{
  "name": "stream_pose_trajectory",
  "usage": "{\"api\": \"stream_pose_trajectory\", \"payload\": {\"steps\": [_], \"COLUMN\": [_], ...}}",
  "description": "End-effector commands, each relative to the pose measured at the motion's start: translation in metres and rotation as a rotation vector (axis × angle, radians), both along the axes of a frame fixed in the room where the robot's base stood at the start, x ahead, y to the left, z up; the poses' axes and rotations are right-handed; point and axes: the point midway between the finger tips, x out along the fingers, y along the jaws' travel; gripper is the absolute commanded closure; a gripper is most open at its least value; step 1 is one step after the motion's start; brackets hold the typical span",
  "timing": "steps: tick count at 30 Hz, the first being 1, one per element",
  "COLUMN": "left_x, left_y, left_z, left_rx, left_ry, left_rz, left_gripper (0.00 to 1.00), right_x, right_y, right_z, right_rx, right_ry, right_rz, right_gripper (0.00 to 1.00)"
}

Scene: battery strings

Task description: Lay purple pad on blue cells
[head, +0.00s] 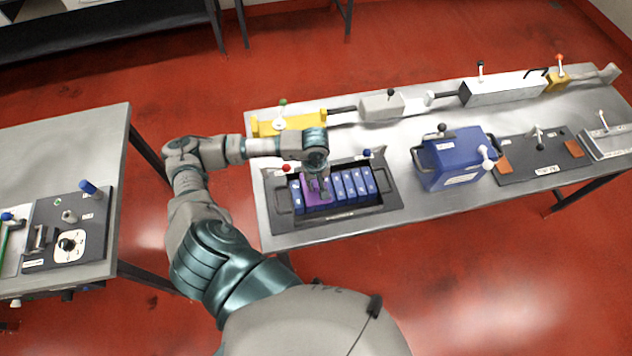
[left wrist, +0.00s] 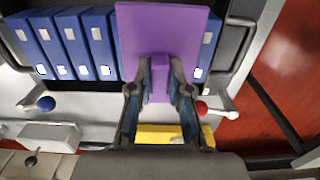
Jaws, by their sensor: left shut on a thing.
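The purple pad (head: 311,190) is over the left part of the row of blue cells (head: 352,186) in a black tray (head: 385,202) on the grey table. In the left wrist view the pad (left wrist: 162,28) is a flat square with a raised grip block (left wrist: 160,78). My left gripper (head: 320,190) is shut on that block, which also shows in the left wrist view (left wrist: 160,92). The pad hides some of the cells under it; blue cells (left wrist: 72,45) show on both sides. Whether the pad touches the cells I cannot tell. My right gripper is not in view.
A blue box (head: 455,162) with levers stands right of the tray. A yellow block (head: 290,122) and a rail of fixtures lie along the table's back. Red-topped (head: 287,168) and blue-topped (head: 367,153) levers stand at the tray's rear. Another table stands left.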

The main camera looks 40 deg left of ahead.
Motion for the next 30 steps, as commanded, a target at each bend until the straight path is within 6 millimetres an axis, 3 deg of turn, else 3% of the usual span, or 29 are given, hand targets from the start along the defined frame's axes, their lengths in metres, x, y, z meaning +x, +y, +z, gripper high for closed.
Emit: {"api": "stream_pose_trajectory", "payload": {"steps": [5,13,22,23,25,30], "left_x": [0.013,0.013,0.013,0.013,0.013,0.013], "left_y": [0.007,0.007,0.007,0.007,0.007,0.006], "left_z": [-0.003,-0.035,-0.04,-0.039,-0.039,-0.039], "left_rx": [-0.001,-0.002,-0.001,-0.001,-0.001,-0.001], "left_ry": [0.001,0.003,0.0,0.001,0.001,0.001], "left_rz": [0.0,0.0,-0.001,-0.001,-0.001,-0.001], "left_gripper": [1.0,1.0,1.0,0.77,0.6,0.57], "right_x": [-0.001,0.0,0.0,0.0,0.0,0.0], "right_y": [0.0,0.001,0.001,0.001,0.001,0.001], "right_z": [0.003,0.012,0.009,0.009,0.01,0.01], "right_rx": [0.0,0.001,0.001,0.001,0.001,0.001], "right_ry": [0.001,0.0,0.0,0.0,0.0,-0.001], "right_rz": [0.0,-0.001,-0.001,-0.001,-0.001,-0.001], "right_gripper": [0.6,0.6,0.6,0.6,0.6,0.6]}}
